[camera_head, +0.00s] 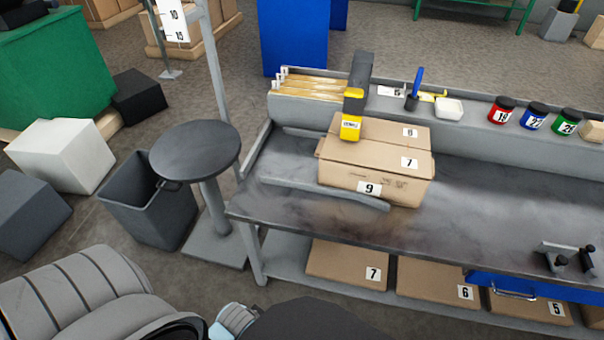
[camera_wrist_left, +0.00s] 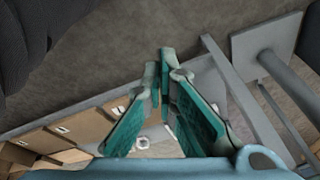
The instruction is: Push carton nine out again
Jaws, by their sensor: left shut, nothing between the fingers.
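A brown carton with a 9 on its front face (camera_head: 345,178) sits on the dark workbench (camera_head: 480,215), between two grey guide rails. Its top bears a label 7, and a brown top labelled 8 (camera_head: 385,128) lies directly behind it. A black arm with a yellow head (camera_head: 351,115) stands over the back of these cartons. My left gripper shows in the left wrist view (camera_wrist_left: 164,62), its teal fingers shut and empty, below bench height by the floor. In the head view only a teal-grey part shows at the bottom edge, apart from the carton. My right gripper is out of view.
A round grey stool (camera_head: 195,148) and dark bin (camera_head: 148,212) stand left of the bench. Cartons labelled 7, 6 and 5 lie on the lower shelf (camera_head: 285,272). Coloured jars line the back ledge. A black-handled fixture (camera_head: 568,255) is at the bench's right.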

